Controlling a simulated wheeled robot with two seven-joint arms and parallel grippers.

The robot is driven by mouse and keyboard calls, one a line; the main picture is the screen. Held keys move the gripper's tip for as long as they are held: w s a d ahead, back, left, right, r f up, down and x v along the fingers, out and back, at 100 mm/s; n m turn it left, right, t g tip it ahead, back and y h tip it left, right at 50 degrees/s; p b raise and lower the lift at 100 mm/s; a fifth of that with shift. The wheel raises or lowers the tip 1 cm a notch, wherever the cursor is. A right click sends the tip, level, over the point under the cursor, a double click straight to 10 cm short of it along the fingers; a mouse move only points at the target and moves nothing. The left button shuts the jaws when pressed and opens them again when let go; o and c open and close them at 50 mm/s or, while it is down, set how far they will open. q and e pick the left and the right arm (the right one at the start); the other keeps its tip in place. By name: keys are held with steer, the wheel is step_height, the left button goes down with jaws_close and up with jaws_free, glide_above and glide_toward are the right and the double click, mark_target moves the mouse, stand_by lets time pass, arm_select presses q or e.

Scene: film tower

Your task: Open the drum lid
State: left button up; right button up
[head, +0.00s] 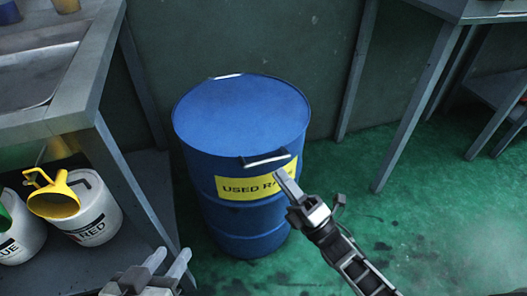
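A blue drum (236,215) with a yellow "USED RA..." label (232,188) stands upright on the floor, in the middle of the head view. Its flat blue lid (238,105) lies level on top, shut. A pale bar handle (262,161) is at the lid's front edge. My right gripper (281,177) is just below and right of the handle, in front of the label, covering its right end. Its fingers overlap in this view, so its opening is unclear. I cannot tell whether it touches the drum. My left gripper (166,262) is low at the left, fingers apart and empty.
A metal sink bench (90,75) stands left, with white buckets (92,215) and a yellow funnel (56,199) on its lower shelf. A table leg (418,110) stands right. A wall is close behind the drum. Green floor right of the drum is clear.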

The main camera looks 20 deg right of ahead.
mark_target(264, 154)
steer(key=x, duration=0.7)
steer(key=shift+w, duration=0.25)
steer(key=shift+r, duration=0.1)
jaws_close()
